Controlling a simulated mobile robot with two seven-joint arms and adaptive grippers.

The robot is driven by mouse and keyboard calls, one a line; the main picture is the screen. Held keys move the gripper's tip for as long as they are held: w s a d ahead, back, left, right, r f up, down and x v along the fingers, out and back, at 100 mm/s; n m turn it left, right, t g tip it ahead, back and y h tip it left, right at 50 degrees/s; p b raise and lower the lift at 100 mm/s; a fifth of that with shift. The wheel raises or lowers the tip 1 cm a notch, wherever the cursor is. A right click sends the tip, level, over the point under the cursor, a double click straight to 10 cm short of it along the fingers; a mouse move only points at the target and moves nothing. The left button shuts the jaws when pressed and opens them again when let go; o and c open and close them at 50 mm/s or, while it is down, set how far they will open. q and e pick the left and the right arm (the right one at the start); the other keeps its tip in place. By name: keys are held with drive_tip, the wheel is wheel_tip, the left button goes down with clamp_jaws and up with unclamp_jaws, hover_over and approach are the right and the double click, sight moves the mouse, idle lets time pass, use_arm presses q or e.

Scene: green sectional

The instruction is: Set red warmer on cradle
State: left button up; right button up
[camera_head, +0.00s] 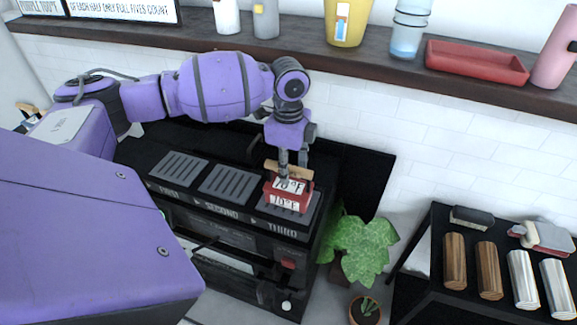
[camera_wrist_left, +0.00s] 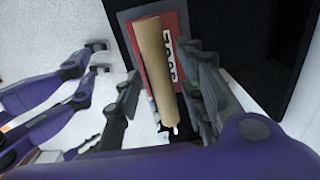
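The red warmer (camera_head: 287,193) is a small red block with white temperature labels and a wooden bar handle (camera_head: 288,171) on top. It is at the right-hand, ribbed cradle (camera_head: 312,206) marked THIRD; I cannot tell whether it is fully seated. My left gripper (camera_head: 292,162) is right above it at the handle. In the left wrist view, the handle (camera_wrist_left: 155,65) lies between the fingers (camera_wrist_left: 158,90), which look spread with a gap beside it. The red warmer (camera_wrist_left: 183,45) shows behind the handle. My right gripper is not in view.
Two empty ribbed cradles, FIRST (camera_head: 179,167) and SECOND (camera_head: 229,182), lie to the left on the black unit. A leafy plant (camera_head: 362,245) stands just right. A black stand (camera_head: 425,270) holds wood and metal cylinders. A shelf (camera_head: 390,72) with containers runs behind.

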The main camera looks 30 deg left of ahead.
use_arm(q)
wheel_tip(320, 180, up, 12)
drive_tip(key=shift+r, duration=0.15)
idle(0.3)
